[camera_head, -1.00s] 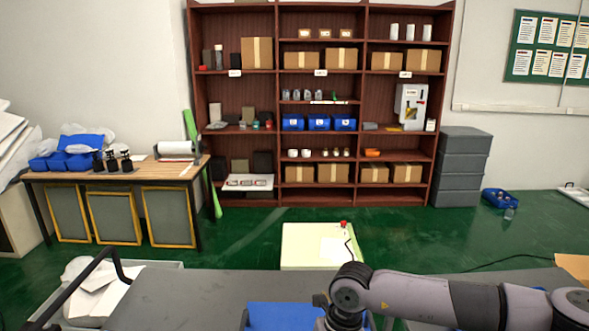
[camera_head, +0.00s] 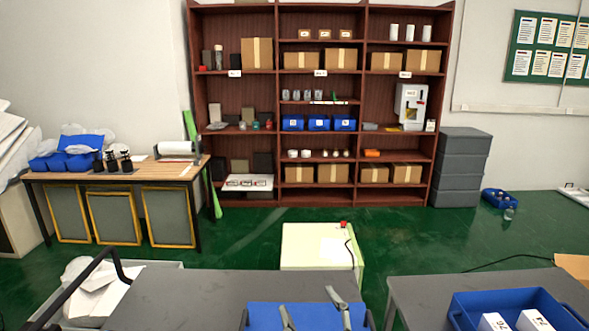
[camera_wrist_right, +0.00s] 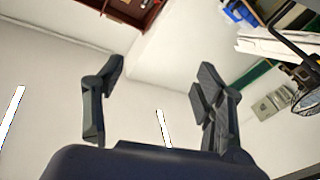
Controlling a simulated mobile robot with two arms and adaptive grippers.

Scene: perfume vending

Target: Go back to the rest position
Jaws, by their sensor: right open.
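My right gripper (camera_head: 308,299) shows at the bottom middle of the head view, in front of a blue bin. Only its two grey fingers are in the frame, pointing up and apart. In the right wrist view my right gripper (camera_wrist_right: 163,72) is open, with nothing between its fingers. Behind them are pale walls. My left gripper is in neither view.
A blue bin (camera_head: 262,318) is at the near edge of the grey table (camera_head: 180,295). Another blue bin (camera_head: 545,298) holding white boxes stands on the right table (camera_head: 415,292). Behind are a pale green box (camera_head: 300,247) and a brown shelf (camera_head: 280,100).

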